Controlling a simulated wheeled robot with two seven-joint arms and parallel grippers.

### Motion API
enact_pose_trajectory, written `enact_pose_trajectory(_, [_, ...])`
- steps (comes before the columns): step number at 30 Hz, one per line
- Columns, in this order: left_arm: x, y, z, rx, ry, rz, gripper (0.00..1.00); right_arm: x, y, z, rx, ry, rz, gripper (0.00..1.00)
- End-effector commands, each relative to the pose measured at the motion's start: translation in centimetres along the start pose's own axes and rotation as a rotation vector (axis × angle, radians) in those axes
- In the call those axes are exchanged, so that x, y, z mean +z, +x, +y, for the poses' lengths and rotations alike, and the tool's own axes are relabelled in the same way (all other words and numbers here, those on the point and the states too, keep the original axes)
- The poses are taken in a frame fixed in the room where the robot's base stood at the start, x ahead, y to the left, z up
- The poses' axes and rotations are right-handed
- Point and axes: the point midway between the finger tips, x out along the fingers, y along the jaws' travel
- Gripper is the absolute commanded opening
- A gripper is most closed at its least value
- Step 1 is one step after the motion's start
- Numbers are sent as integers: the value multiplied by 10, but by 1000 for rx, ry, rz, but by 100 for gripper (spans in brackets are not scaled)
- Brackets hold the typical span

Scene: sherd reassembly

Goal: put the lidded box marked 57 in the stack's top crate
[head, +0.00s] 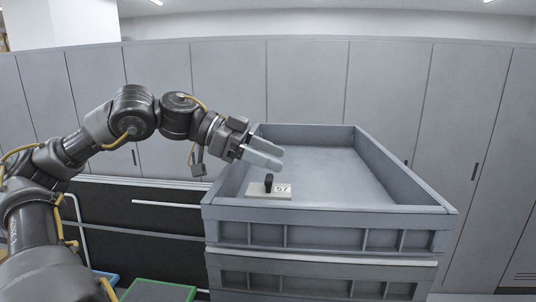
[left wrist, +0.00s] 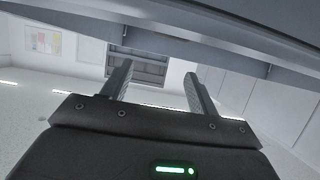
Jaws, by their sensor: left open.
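The lidded box marked 57 (head: 256,190) is inside the stack's top crate (head: 330,228), near its front left corner. It shows as a low whitish lid with a dark upright knob and a white label reading 57; the crate's front wall hides its lower part. My left gripper (head: 281,158) is open and empty, above and a little behind the box, apart from it. In the left wrist view its two fingers (left wrist: 159,70) are spread with nothing between them, and the box is not seen there. My right gripper is not in view.
The top crate's floor is bare to the right of the box and behind it. Another grey crate (head: 315,276) is beneath it. Grey lockers (head: 305,80) stand behind. A green-edged item (head: 160,291) lies low at the front left, beside a dark panel (head: 150,225).

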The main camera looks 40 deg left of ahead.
Motion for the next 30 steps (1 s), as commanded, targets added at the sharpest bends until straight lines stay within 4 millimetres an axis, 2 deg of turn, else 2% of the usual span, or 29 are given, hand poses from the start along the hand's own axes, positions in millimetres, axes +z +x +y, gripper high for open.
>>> enact_pose_trajectory(6, [-16, -7, 0, -2, -1, -3, 60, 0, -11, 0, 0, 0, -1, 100])
enact_pose_trajectory(8, [-8, -13, -1, -4, 2, 3, 60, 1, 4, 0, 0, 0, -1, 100])
enact_pose_trajectory(12, [-7, -40, -1, -6, 4, 5, 60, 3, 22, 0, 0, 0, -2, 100])
enact_pose_trajectory(21, [-8, -102, 0, -4, -1, 2, 60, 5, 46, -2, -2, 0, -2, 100])
enact_pose_trajectory(25, [-10, -117, 0, -3, 0, 0, 60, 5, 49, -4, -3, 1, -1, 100])
enact_pose_trajectory(30, [-11, -125, 0, -1, -1, 0, 60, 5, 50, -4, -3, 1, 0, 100])
